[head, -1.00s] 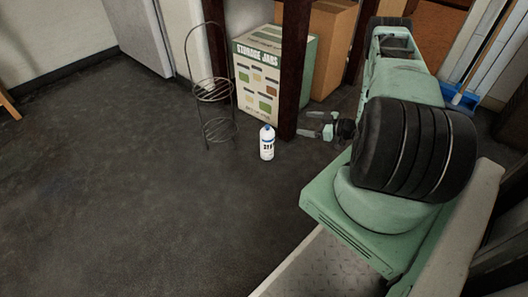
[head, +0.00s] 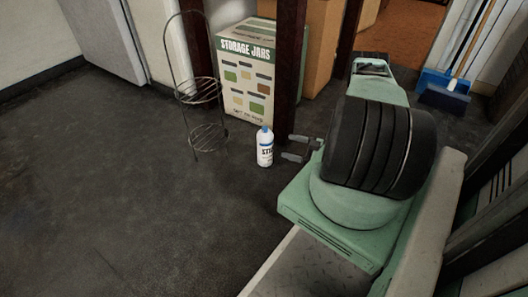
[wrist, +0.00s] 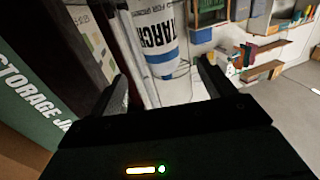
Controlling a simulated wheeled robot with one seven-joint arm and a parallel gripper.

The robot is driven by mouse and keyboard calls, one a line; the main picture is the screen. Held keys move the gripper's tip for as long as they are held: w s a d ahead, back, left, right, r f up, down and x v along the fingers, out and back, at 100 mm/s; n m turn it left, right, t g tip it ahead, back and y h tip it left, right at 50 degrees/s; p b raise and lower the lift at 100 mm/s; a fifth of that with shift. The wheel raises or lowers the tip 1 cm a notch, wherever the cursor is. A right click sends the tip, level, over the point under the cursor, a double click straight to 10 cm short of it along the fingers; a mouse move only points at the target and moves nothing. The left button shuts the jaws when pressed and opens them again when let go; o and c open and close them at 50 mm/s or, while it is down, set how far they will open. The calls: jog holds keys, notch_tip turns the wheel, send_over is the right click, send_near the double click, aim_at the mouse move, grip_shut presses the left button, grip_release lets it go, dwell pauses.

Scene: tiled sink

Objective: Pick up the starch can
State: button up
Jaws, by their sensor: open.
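The starch can (head: 265,147) is a white bottle with a blue cap and a dark-lettered label, upright on the dark floor in the head view. My gripper (head: 288,147) is open just to the right of it, with its fingers pointing left at the can. In the wrist view the can (wrist: 158,35) shows large, with "STARCH" on its label, between and beyond the two fingers of my gripper (wrist: 165,85). The fingers are apart, and I cannot tell whether either one touches the can.
A storage jars box (head: 246,75) stands behind the can, beside a dark wooden post (head: 289,60). A wire rack (head: 205,110) stands to the left. A cardboard box (head: 320,50) is behind the post. The floor at the left and front is clear.

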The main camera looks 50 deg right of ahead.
aim_at(265, 140)
jog(key=b+x, duration=0.6)
jog(key=x, duration=0.4)
jog(key=shift+w+f, duration=0.1)
jog(key=shift+f, duration=0.1)
jog(key=shift+w+a+r+b, duration=0.2)
jog(key=shift+w+b, duration=0.1)
jog(key=shift+w, duration=0.1)
jog(key=c, duration=1.4)
jog(key=shift+o, duration=0.2)
